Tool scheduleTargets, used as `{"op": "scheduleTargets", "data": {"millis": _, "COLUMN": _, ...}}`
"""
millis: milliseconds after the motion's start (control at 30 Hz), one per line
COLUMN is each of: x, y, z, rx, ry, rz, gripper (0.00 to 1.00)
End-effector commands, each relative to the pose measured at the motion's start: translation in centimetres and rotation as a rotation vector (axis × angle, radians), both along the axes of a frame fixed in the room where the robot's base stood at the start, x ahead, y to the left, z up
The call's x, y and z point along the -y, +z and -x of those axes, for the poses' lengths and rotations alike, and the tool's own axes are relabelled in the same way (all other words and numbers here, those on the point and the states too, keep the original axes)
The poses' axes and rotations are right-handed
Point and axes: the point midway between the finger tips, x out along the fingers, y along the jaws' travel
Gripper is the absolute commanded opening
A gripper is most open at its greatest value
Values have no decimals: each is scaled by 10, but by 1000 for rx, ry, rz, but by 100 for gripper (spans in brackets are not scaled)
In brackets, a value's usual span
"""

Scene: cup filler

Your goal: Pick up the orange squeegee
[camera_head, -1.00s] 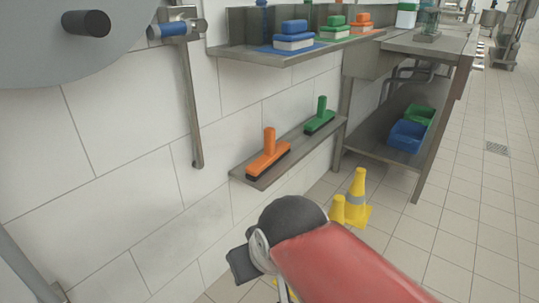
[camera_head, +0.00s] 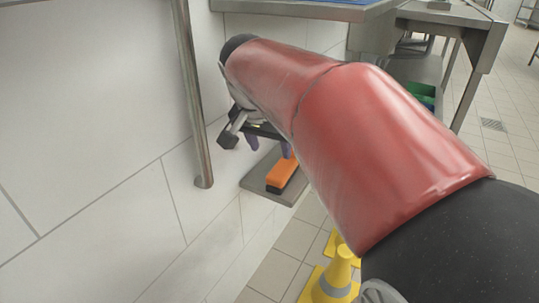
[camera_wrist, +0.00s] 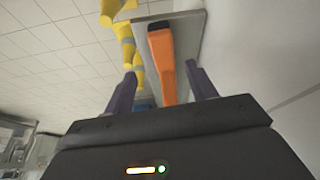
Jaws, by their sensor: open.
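The orange squeegee (camera_head: 283,173) rests on the small low wall shelf (camera_head: 262,180). Its upper part is hidden behind my gripper and arm in the head view. My gripper (camera_head: 269,147) is open, with its two dark purple fingers just above the squeegee. In the wrist view the squeegee (camera_wrist: 163,62) lines up between the open fingers of my gripper (camera_wrist: 161,88). It is not held, and I cannot tell whether the fingertips reach around it.
Yellow cones (camera_head: 335,278) stand on the floor right of the shelf; they also show in the wrist view (camera_wrist: 125,42). A vertical metal pipe (camera_head: 193,100) runs down the wall left of my gripper. A steel shelf (camera_head: 300,8) is above. My arm hides much of the right.

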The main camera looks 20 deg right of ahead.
Motion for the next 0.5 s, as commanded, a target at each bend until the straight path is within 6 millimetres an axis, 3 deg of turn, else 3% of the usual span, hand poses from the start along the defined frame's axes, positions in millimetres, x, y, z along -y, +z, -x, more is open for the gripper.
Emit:
{"op": "scheduleTargets", "data": {"millis": 167, "x": 16, "y": -2, "z": -20, "rx": 3, "ry": -49, "rz": -3, "gripper": 56}}
{"op": "scheduleTargets", "data": {"millis": 500, "x": 68, "y": -1, "z": -66, "rx": 2, "ry": -46, "rz": -4, "gripper": 56}}
